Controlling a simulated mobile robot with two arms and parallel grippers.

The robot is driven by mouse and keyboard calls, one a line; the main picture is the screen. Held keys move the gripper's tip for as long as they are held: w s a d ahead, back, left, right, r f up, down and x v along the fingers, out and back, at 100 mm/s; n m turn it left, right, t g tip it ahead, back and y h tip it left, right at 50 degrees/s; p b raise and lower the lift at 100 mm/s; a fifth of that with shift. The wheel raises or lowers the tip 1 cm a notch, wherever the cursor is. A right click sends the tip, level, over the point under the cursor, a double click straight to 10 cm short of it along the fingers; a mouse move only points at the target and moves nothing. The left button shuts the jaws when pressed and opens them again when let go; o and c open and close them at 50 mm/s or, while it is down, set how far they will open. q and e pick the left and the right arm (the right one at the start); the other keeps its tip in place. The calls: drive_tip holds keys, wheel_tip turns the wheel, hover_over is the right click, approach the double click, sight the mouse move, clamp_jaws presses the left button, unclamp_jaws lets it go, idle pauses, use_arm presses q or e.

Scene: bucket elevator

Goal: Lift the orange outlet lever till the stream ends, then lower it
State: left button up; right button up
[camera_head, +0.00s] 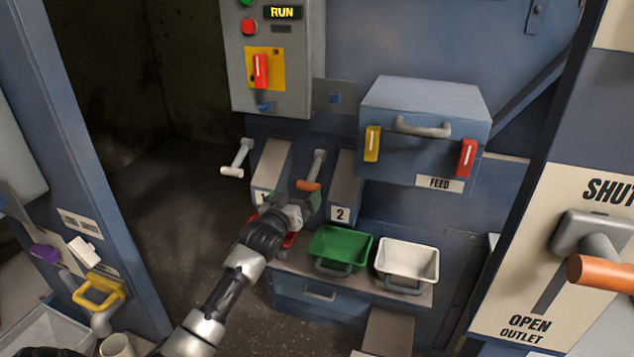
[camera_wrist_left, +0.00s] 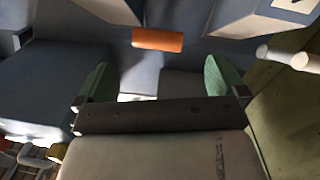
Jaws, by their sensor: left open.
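A small orange lever grip (camera_head: 308,186) sits on a short metal arm between chutes 1 and 2. It also shows in the left wrist view (camera_wrist_left: 157,39), just beyond my fingers and apart from them. My left gripper (camera_head: 297,208) is open, with its green fingertips below and close to this grip; nothing shows between them in the wrist view (camera_wrist_left: 155,80). A large orange handle (camera_head: 603,272) stands at the right on a panel marked SHUT above and OPEN OUTLET below. No stream can be made out. My right gripper is not in view.
A white-gripped lever (camera_head: 232,171) is left of the orange one. A green bin (camera_head: 340,243) and a white bin (camera_head: 408,258) stand on the shelf; a red bin is partly hidden behind my arm. The feed box (camera_head: 425,110) and the control box (camera_head: 276,60) are above.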

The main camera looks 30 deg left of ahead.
sight(306, 187)
use_arm(q)
drive_tip(key=w, duration=0.6)
drive_tip(key=shift+w+a+f, duration=0.1)
drive_tip(key=shift+w+a, duration=0.1)
drive_tip(key=shift+a, duration=0.2)
drive_tip(key=shift+w+a, duration=0.15)
drive_tip(key=shift+w, duration=0.7)
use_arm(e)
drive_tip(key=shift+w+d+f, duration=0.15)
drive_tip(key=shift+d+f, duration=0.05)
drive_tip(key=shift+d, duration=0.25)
